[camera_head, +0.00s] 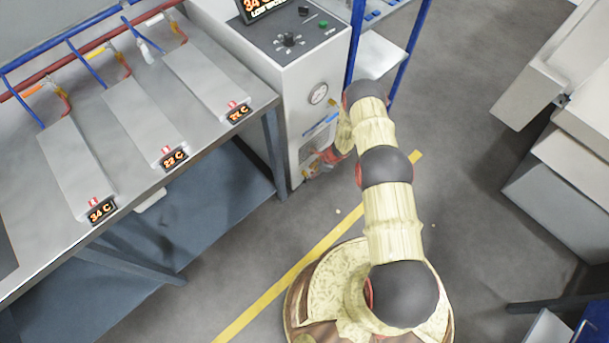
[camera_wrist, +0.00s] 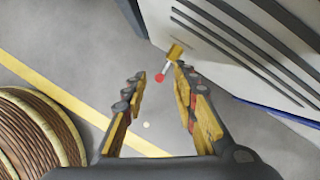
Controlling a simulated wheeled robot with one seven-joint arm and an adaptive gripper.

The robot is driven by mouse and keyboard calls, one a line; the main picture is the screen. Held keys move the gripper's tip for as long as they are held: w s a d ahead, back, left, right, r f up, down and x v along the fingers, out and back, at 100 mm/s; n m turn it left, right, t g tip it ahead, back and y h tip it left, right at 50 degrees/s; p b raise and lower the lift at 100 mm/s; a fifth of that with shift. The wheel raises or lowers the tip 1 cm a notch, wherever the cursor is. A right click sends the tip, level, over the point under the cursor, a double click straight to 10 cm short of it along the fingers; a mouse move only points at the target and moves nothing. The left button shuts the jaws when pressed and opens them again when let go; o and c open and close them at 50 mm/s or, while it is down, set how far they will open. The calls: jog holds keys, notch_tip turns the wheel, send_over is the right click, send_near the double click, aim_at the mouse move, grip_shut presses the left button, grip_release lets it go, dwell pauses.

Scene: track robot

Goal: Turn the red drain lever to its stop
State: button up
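The drain lever shows in the wrist view as a short pale rod with a red tip (camera_wrist: 160,77), joined to a brass valve (camera_wrist: 175,52) low on the cabinet's side. My gripper (camera_wrist: 157,84) is open, with its two yellow and grey fingers apart. The red tip appears between the fingertips, nearer the right finger; I cannot tell whether it touches. In the head view my gripper (camera_head: 318,164) is beside the lower front of the grey cabinet (camera_head: 292,100). The lever cannot be made out there.
The cabinet carries a round gauge (camera_head: 318,94), and its vent slots (camera_wrist: 240,45) show close to the right finger. A metal bench (camera_head: 45,245) with several panels stands left. Grey cabinets (camera_head: 560,170) stand right.

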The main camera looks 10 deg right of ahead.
jog(key=b+x, duration=0.2)
jog(key=x, duration=0.5)
jog(key=shift+b, duration=0.4)
jog(key=shift+c, duration=0.5)
jog(key=shift+s, duration=0.1)
grip_shut()
jog(key=shift+s+f, duration=0.1)
jog(key=shift+s, duration=0.05)
